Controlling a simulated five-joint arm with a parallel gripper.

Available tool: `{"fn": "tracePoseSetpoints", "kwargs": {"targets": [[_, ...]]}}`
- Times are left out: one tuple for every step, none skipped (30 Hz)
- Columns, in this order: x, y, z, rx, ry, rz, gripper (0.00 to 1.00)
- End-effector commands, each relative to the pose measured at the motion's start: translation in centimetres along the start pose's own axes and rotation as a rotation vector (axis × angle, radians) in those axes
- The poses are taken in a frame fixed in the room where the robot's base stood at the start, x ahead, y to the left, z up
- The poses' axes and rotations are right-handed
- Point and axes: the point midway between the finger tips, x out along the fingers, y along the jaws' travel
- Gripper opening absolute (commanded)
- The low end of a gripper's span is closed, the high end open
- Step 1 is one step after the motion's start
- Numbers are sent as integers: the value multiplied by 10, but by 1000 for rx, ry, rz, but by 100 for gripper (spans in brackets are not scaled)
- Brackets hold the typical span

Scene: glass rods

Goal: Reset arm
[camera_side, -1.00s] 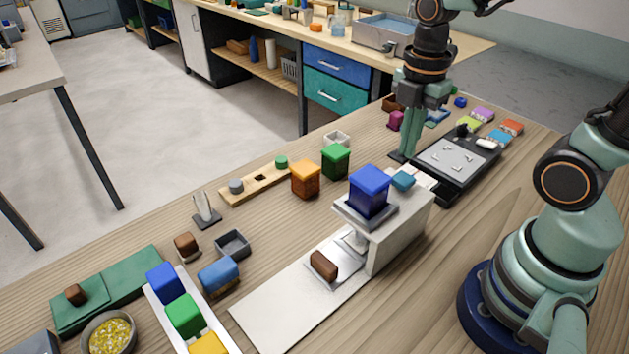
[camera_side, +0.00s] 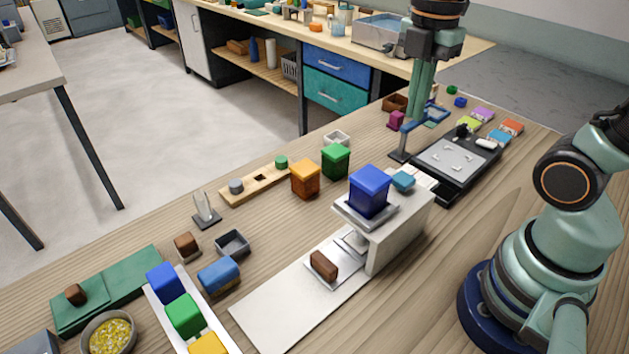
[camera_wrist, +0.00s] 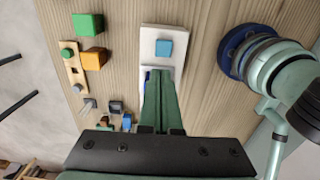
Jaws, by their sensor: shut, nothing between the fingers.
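My gripper (camera_side: 421,104) hangs in the upper right of the side view, fingers pointing down and close together. It is empty and shut, above the far part of the table near the black tray device (camera_side: 452,160). In the wrist view my gripper (camera_wrist: 160,82) shows as two long green fingers side by side, with nothing between them. They overlap the white dispenser (camera_wrist: 150,45) in that picture and hide part of it.
The white dispenser (camera_side: 398,235) carries a blue block (camera_side: 369,190) and a teal block (camera_side: 403,181). Orange (camera_side: 305,179) and green (camera_side: 335,161) blocks stand left of it. A blue holder (camera_side: 410,128) stands beneath my gripper. Bare wood lies right of the dispenser.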

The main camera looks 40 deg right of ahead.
Motion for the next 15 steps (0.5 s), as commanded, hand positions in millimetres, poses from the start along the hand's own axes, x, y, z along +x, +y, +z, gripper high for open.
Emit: {"fn": "tracePoseSetpoints", "kwargs": {"targets": [[0,0,0,0,0,0,0],[0,0,0,0,0,0,0],[0,0,0,0,0,0,0],[0,0,0,1,0,0,0],[0,0,0,4,0,1,0],[0,0,0,16,0,5,0],[0,0,0,32,0,10,0],[0,0,0,54,0,18,0],[1,0,-1,96,0,32,0],[1,0,-1,137,1,44,0],[1,1,-2,184,3,60,0],[2,1,-2,257,7,82,0],[2,2,-3,318,12,102,0],[2,2,-3,382,19,121,0],[3,3,-4,471,31,148,0]]}}
